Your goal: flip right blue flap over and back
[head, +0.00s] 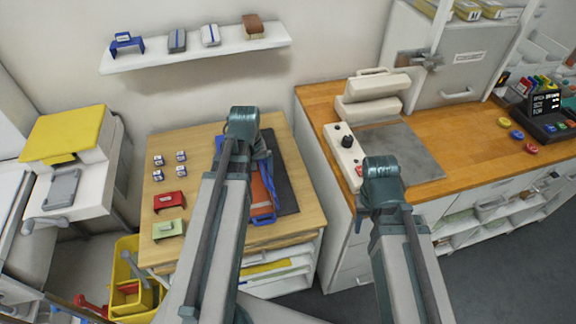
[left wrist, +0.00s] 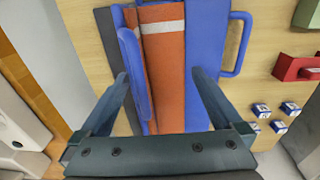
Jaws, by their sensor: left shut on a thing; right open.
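A blue folding board holds an orange garment (head: 260,190) with a pale stripe, which also shows in the left wrist view (left wrist: 165,60). The right blue flap (head: 271,190) is at the garment's right side. In the left wrist view this flap (left wrist: 132,70) is on the left, tilted up and seen nearly edge-on. The other blue flap (left wrist: 205,40) lies flat, with a loop handle. My left gripper (head: 262,160) is over the board and shut on the right blue flap; its arm hides part of the board. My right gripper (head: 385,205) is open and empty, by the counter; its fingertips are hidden.
A dark mat (head: 285,175) lies under the board on the wooden table (head: 215,138). A heat press (head: 347,150) stands on the right counter. A shelf (head: 190,54) hangs behind.

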